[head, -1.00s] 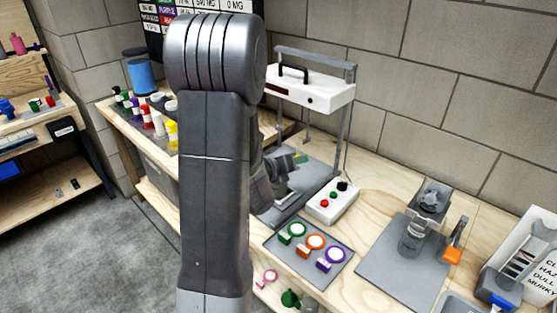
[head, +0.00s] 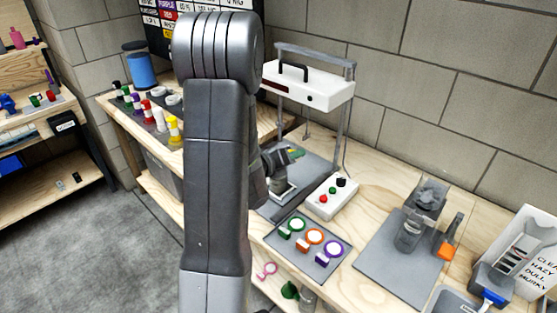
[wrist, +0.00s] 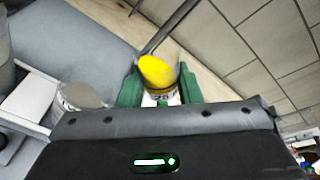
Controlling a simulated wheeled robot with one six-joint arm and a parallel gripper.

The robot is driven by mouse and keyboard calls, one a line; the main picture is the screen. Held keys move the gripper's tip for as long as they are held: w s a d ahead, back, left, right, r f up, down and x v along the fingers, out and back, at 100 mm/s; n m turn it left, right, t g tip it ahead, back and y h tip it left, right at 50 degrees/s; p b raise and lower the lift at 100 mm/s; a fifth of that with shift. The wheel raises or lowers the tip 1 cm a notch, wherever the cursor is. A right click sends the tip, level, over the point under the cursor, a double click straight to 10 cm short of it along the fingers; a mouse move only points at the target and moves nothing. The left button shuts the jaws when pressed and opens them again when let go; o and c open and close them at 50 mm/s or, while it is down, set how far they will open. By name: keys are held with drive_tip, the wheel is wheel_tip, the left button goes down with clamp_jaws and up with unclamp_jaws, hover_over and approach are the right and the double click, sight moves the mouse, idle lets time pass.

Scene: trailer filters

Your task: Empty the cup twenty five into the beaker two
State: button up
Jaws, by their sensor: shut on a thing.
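In the wrist view, the green fingers of my gripper (wrist: 160,86) are shut on a small clear cup (wrist: 157,72) with bright yellow contents and a white label. In the head view, my gripper (head: 293,155) is over the grey mat beneath the white-topped frame, partly hidden by my arm.
The white-topped frame (head: 308,83) rises at the back. A button box (head: 332,197) stands right of the mat. A tray with green, orange and purple rings (head: 318,262) lies in front. A grey device (head: 428,205) stands farther right. Several coloured bottles (head: 158,120) stand left.

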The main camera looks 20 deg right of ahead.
drive_tip(key=shift+r+p, duration=0.1)
drive_tip(key=shift+p, duration=0.35)
drive_tip(key=shift+f+n+g+h+p, duration=0.3)
drive_tip(key=shift+f+n+h+p, duration=0.15)
drive_tip(key=shift+n, duration=0.45)
drive_tip(key=shift+w+r+n+h+p, duration=0.1)
drive_tip(key=shift+r+n+h+p, duration=0.2)
drive_tip(key=shift+n+p, duration=0.45)
drive_tip(key=shift+r+n+h+p, duration=0.2)
drive_tip(key=shift+n+h+p, duration=0.15)
drive_tip(key=shift+n+p, duration=0.35)
idle(2.4)
drive_tip(key=shift+w+a+r+n+h, duration=0.3)
drive_tip(key=shift+w+a+n, duration=0.1)
drive_tip(key=shift+n, duration=0.25)
idle(1.2)
drive_tip(key=shift+w+f+n, duration=0.1)
drive_tip(key=shift+f+n, duration=0.25)
drive_tip(key=shift+n, duration=0.05)
idle(0.6)
